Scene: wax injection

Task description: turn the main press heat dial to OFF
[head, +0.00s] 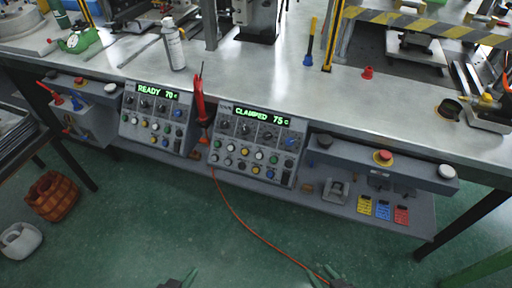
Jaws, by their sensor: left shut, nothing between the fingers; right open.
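Two grey control panels hang on the front of the workbench. The left panel (150,132) has a green display reading READY 70 C, and the right panel (243,165) has one reading CLAMPED 75 C. Each has a row of round dials under its display, with rows of coloured buttons below. Labels are too small to read, so I cannot tell which dial is the main press heat dial or where it points. My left gripper (179,279) is shut and empty at the bottom edge. My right gripper (327,276) is open at the bottom edge. Both are well away from the panels.
The workbench top (330,100) holds a spray can (174,46) at the back. A red-handled tool (201,105) hangs between the panels. An orange cable (235,215) runs across the green floor. A red button (383,157) sits on the right-hand box. The floor before the panels is otherwise clear.

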